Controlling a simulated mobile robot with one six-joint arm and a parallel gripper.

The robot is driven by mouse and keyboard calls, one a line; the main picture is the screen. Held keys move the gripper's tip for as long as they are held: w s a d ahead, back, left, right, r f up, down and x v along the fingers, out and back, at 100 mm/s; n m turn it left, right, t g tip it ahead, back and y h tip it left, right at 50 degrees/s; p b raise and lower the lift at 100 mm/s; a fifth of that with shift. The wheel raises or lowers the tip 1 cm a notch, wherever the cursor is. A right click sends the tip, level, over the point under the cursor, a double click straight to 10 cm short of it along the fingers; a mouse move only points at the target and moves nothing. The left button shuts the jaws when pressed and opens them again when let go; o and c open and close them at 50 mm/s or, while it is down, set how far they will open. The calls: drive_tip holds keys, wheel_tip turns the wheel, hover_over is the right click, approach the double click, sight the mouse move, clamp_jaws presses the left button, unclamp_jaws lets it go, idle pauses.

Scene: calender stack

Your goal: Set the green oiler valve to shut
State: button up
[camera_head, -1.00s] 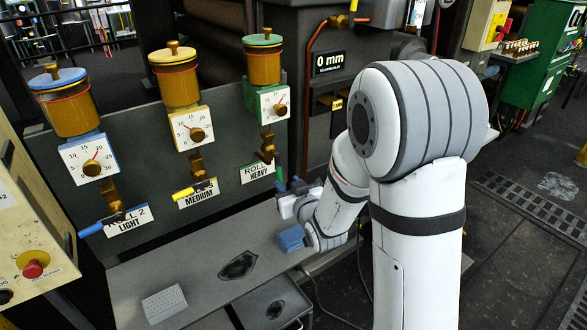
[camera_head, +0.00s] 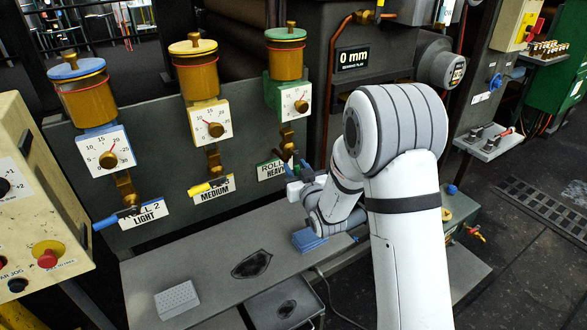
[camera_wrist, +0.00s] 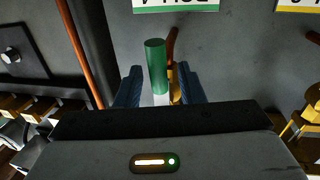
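The green oiler (camera_head: 286,58) is the rightmost of three on the dark panel, with an amber reservoir, green lid and white dial (camera_head: 296,103). Its brass valve (camera_head: 286,136) is below the dial, above a green-edged label (camera_head: 271,171). My gripper (camera_head: 296,167) is just right of that label. In the wrist view, the green valve handle (camera_wrist: 156,67) stands upright in the picture between the blue fingertips of my gripper (camera_wrist: 158,88). The fingers look open around it; the handle is close to the left finger, and contact is unclear. My gripper partly hides the valve's lower end.
The yellow oiler (camera_head: 201,75) and blue oiler (camera_head: 84,95) hang further left. A copper pipe (camera_wrist: 82,50) runs near the gripper in the wrist view.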

drive_tip(key=shift+c, duration=0.4)
clamp_jaws()
